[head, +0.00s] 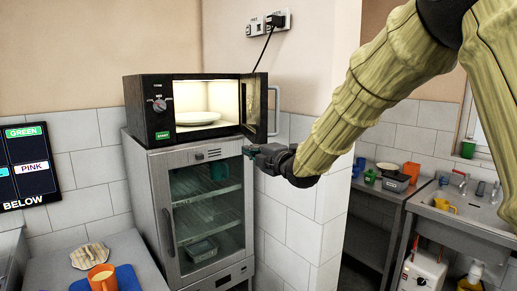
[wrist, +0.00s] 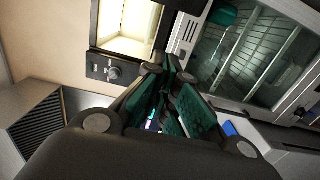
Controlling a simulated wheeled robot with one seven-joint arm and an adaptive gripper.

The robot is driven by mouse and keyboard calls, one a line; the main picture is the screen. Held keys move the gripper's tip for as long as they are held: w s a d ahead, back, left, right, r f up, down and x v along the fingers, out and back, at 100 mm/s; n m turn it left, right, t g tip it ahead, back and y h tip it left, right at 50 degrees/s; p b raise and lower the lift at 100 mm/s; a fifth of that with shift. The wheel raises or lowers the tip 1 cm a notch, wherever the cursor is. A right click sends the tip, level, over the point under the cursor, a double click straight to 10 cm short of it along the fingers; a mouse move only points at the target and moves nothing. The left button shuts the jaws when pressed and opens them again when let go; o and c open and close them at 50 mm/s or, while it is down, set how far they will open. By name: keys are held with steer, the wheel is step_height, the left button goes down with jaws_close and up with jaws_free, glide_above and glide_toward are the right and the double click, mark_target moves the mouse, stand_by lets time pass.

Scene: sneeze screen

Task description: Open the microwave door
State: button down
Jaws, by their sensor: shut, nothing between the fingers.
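The black microwave (head: 148,108) stands on top of a steel glass-door cabinet. Its door (head: 257,108) is swung open to the right, with a light handle (head: 277,112) on its outer side. The lit inside shows a white plate (head: 197,117). My gripper (head: 249,152) is shut and empty, just below the open door's lower edge and in front of the cabinet top; I cannot tell if it touches the door. In the wrist view the microwave's lit opening (wrist: 127,22) and knob panel (wrist: 113,72) lie beyond my shut fingers (wrist: 168,68).
The steel cabinet (head: 160,205) holds dishes behind glass. A counter at lower left bears an orange mug (head: 102,277) and food (head: 91,255). A screen (head: 27,167) hangs on the left wall. A wall corner (head: 322,205) stands right of the cabinet; a sink (head: 465,208) is further right.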

steer(key=w+p, duration=0.2)
steer(key=w+d+p, duration=0.1)
steer(key=w+p, duration=0.2)
steer(key=shift+w, duration=0.15)
stand_by(0.3)
steer(key=shift+d, duration=0.1)
steer(key=w+d+b, duration=0.1)
steer(key=d+b, duration=0.2)
steer(key=d, duration=0.4)
steer(key=shift+w, duration=0.35)
steer(key=shift+d, duration=0.2)
